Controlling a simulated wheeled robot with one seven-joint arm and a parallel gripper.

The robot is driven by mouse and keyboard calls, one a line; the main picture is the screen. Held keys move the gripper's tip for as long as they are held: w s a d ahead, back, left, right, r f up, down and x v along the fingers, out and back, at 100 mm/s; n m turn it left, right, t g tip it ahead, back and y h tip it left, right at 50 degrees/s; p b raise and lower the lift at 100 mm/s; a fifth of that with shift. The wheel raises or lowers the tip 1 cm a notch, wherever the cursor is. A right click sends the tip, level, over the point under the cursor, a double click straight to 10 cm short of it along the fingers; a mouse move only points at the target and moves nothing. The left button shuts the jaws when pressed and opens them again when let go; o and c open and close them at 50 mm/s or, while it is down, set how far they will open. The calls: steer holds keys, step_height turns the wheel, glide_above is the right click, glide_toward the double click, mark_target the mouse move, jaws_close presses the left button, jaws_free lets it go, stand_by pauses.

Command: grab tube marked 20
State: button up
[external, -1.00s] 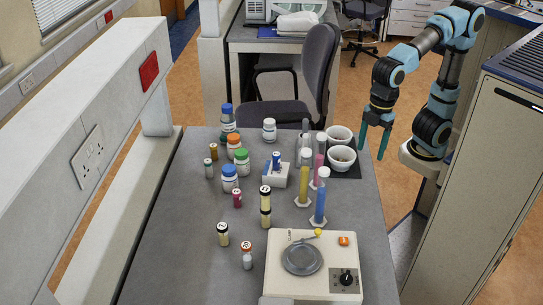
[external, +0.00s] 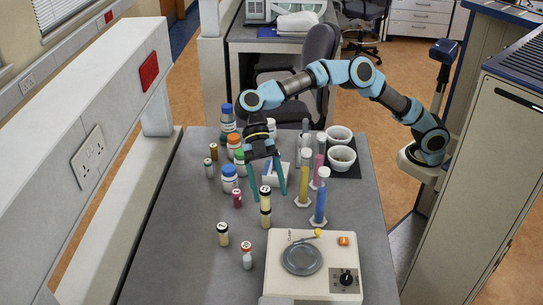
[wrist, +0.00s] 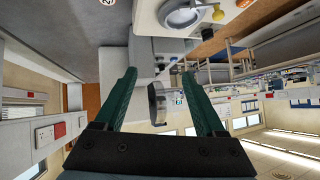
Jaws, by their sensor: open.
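Several small capped tubes stand upright on the grey bench in the external view. One stands at the front left (external: 222,234), one near the balance (external: 247,255), a dark red one behind (external: 237,199), and a pale yellow one (external: 265,208) in the middle. The numbers on their caps are too small to read, so I cannot tell which is marked 20. My gripper (external: 269,196) is open and points down over the middle of the bench. Its fingertips appear on either side of the pale yellow tube's cap; depth is unclear. In the wrist view my gripper (wrist: 158,74) has its green fingers apart.
A balance (external: 285,285) stands at the front right. Measuring cylinders with yellow (external: 303,185) and blue (external: 320,205) contents stand right of my gripper. Capped bottles (external: 230,180) stand left of it, and white bowls (external: 342,158) at the back right. The front left bench is clear.

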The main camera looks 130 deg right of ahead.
steer(key=w+d+n+t+y, duration=0.1)
steer(key=w+d+t+y, duration=0.15)
steer(key=d, duration=0.75)
glide_toward(246, 242)
steer(key=shift+h, duration=0.35)
steer(key=p+x, duration=0.1)
steer(key=x, duration=0.2)
steer(key=p+x, duration=0.2)
steer(key=x, duration=0.1)
steer(key=p+x, duration=0.1)
steer(key=x, duration=0.2)
steer(key=shift+w+a+r+p, duration=0.1)
steer(key=shift+a+r+p, duration=0.1)
steer(key=shift+a+p, duration=0.15)
steer(key=shift+f, duration=0.1)
jaws_close()
